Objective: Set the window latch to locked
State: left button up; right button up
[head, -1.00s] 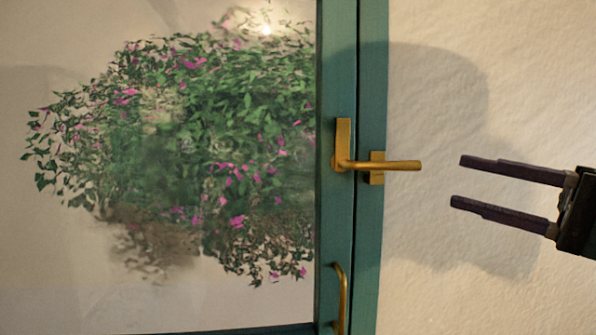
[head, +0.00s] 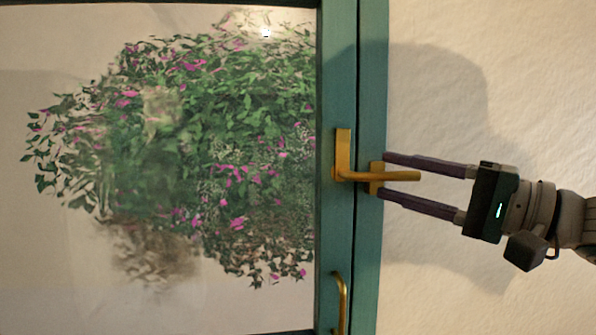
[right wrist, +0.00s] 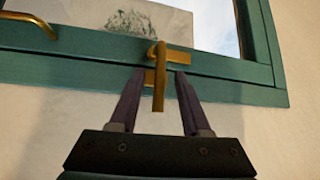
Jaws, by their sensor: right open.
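The window latch (head: 398,176) is a brass lever on a brass plate on the teal window frame. Its handle points right, roughly horizontal, across a small brass keeper on the outer frame. My right gripper (head: 382,175) is open, with one dark finger above the handle and one below it. In the right wrist view the latch handle (right wrist: 159,90) lies between the two fingers of the right gripper (right wrist: 160,75), with gaps on both sides. The fingertips are close to the frame; whether they touch it cannot be told. My left gripper is not in view.
A fixed brass pull handle (head: 342,303) is on the teal frame below the latch. The window glass (head: 70,260) shows a flowering bush behind it. The rough pale wall (head: 500,60) to the right is bare.

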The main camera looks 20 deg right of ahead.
grip_shut()
dwell(0.4)
dwell(1.1)
